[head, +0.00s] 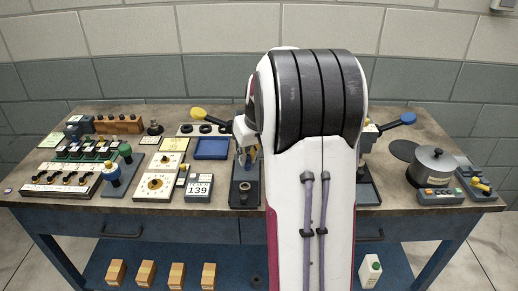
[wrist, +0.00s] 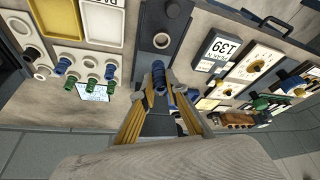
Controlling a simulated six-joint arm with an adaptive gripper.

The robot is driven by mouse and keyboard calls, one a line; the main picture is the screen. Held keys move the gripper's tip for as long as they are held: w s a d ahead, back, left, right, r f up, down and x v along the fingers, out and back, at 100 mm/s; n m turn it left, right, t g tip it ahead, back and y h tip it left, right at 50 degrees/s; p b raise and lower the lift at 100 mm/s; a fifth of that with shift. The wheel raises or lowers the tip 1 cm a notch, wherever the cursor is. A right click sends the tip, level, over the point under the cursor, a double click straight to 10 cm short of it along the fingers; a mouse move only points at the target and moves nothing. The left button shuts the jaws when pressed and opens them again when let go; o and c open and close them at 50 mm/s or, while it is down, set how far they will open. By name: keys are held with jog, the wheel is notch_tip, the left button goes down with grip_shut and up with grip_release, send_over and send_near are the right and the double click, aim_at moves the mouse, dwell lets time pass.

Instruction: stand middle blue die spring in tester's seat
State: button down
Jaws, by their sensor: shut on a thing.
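My gripper (wrist: 162,96) has yellow fingers and is shut on a blue die spring (wrist: 158,73), which shows between the fingertips in the wrist view. In the head view my gripper (head: 247,160) is partly hidden by my own arm, above the dark tester (head: 244,201). The tester's round seat (wrist: 161,41) lies just beyond the spring's far end in the wrist view. I cannot tell whether the spring touches the seat. In the head view the seat (head: 243,186) shows as a dark ring below my gripper.
A display reading 139 (head: 198,190) and a dial panel (head: 157,184) stand left of the tester. A pot (head: 434,165) stands at the right. My arm hides the bench middle.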

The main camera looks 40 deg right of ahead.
jog(key=shift+a+f+n, duration=0.15)
jog(key=shift+a+n, duration=0.15)
jog(key=shift+a, duration=0.45)
jog(key=shift+f, duration=0.2)
jog(key=shift+f, duration=2.35)
jog(key=shift+f, duration=1.1)
dwell(1.6)
jog(key=c, duration=1.5)
grip_release()
jog(key=shift+r, duration=0.25)
